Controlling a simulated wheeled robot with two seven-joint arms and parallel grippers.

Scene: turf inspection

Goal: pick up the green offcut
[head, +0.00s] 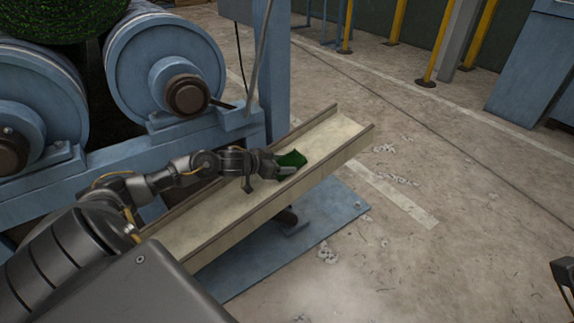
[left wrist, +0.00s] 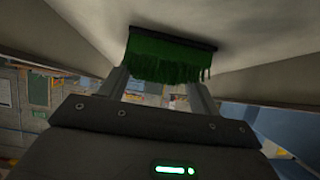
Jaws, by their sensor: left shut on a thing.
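The green offcut (head: 292,158) is a small piece of dark green turf over the pale chute in the head view. It also shows in the left wrist view (left wrist: 168,58), with hanging green fibres and a dark backing edge. My left gripper (head: 283,170) is shut on it, and its two fingers reach the offcut in the left wrist view (left wrist: 162,82). Whether the offcut touches the chute's floor or is just above it, I cannot tell. A dark part at the lower right edge of the head view looks like my right gripper (head: 564,275), mostly cut off.
The sloping chute (head: 335,132) has raised side walls. Blue rollers (head: 150,65) and their frame stand at left, with a green turf roll (head: 55,18) above. A blue plate (head: 335,212) lies below. Yellow posts (head: 437,45) and a blue cabinet (head: 530,65) stand behind. Floor at right is open.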

